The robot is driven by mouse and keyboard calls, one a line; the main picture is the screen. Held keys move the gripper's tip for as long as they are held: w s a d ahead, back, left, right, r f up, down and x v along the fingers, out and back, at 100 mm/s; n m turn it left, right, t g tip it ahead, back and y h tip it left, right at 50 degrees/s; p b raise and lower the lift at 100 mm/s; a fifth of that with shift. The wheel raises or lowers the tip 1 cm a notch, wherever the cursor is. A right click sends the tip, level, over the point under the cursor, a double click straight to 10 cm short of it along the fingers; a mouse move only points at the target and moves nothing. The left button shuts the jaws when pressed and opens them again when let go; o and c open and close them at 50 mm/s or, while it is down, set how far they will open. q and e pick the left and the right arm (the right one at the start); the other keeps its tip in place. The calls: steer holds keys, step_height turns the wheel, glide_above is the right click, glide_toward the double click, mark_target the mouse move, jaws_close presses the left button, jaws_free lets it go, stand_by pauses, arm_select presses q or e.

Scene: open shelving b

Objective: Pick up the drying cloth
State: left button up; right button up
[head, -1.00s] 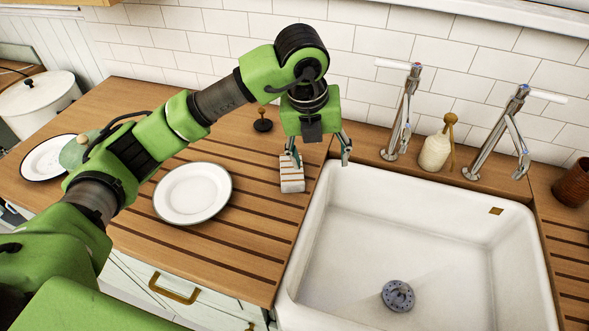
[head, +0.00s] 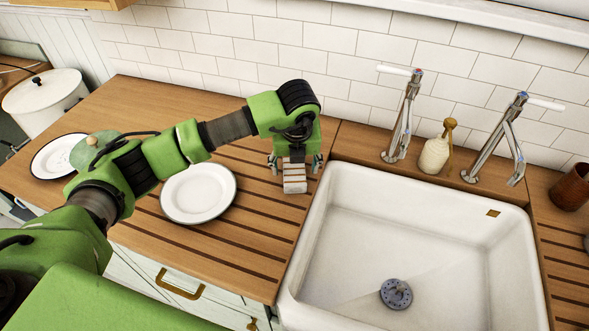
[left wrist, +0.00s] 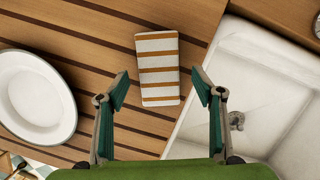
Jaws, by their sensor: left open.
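The drying cloth (head: 294,178) is a small folded white cloth with brown stripes. It lies on the grooved wooden counter just left of the sink. In the left wrist view the cloth (left wrist: 158,68) lies ahead of and between the fingertips, with a gap on both sides. My left gripper (head: 295,165) is directly over the cloth's back part, which it partly hides in the head view. Its fingers are spread and empty, as the left wrist view shows (left wrist: 160,82). My right gripper is not in view.
A white plate (head: 198,193) lies left of the cloth. The white sink (head: 335,215) is close on its right, with two taps (head: 404,120) and a soap bottle (head: 434,154) behind. The tiled wall (head: 350,60) bounds the back. A white pot (head: 44,95) stands far left.

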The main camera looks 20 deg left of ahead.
arm_select(q)
steer(key=shift+x, duration=1.35)
steer(key=c, duration=1.3)
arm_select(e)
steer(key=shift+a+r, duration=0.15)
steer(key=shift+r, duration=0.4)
arm_select(q)
steer(key=shift+r, duration=0.15)
steer(key=shift+r, duration=0.6)
steer(key=s+a+r+b, duration=0.3)
steer(key=s+r+b, duration=0.2)
steer(key=s+r, duration=0.6)
steer(key=s, duration=0.2)
steer(key=shift+s+a+r, duration=0.15)
steer(key=shift+s+r, duration=0.15)
steer(key=shift+s, duration=0.05)
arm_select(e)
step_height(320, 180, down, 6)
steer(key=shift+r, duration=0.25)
arm_select(q)
steer(key=shift+o, duration=1.2)
